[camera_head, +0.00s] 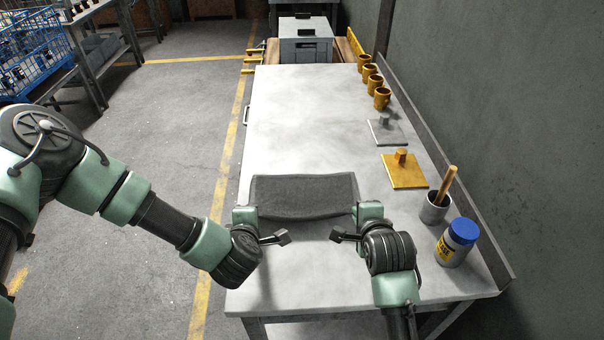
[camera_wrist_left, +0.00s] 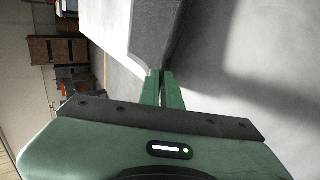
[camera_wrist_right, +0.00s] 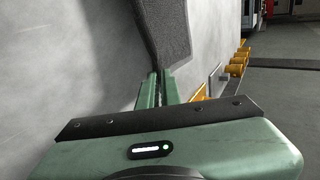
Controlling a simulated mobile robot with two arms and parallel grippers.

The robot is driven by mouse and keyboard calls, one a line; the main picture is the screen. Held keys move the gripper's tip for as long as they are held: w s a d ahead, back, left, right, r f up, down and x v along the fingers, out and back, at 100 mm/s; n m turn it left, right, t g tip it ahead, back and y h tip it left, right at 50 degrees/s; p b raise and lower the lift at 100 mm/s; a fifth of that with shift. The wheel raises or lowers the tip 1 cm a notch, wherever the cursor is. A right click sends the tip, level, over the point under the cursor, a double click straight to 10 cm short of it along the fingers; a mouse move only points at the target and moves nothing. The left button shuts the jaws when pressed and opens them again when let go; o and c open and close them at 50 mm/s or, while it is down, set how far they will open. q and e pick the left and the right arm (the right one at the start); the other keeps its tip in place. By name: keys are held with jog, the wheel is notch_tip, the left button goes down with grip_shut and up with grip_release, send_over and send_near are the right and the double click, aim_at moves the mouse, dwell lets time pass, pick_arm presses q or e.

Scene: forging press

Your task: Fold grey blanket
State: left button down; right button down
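The grey blanket (camera_head: 304,194) lies on the near part of the pale table as a dark, wide strip. Its near edge runs between my two grippers. My left gripper (camera_head: 248,214) is at the blanket's near left corner. In the left wrist view its fingers (camera_wrist_left: 161,80) are close together on the blanket's corner (camera_wrist_left: 154,38). My right gripper (camera_head: 366,210) is at the near right corner. In the right wrist view its fingers (camera_wrist_right: 159,80) are also closed on the blanket (camera_wrist_right: 166,35). The small pinched parts are hidden between the fingers.
The table (camera_head: 300,110) is clear beyond the blanket. Along its right side stand a blue-lidded jar (camera_head: 456,244), a cup with a wooden handle (camera_head: 436,206), a yellow plate (camera_head: 404,172), a grey plate (camera_head: 388,132) and several yellow mugs (camera_head: 382,98). A wall borders the right.

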pick_arm(q)
jog(key=shift+a, duration=0.1)
jog(key=c, duration=1.3)
grip_release()
pick_arm(e)
jog(key=c, duration=1.3)
grip_release()
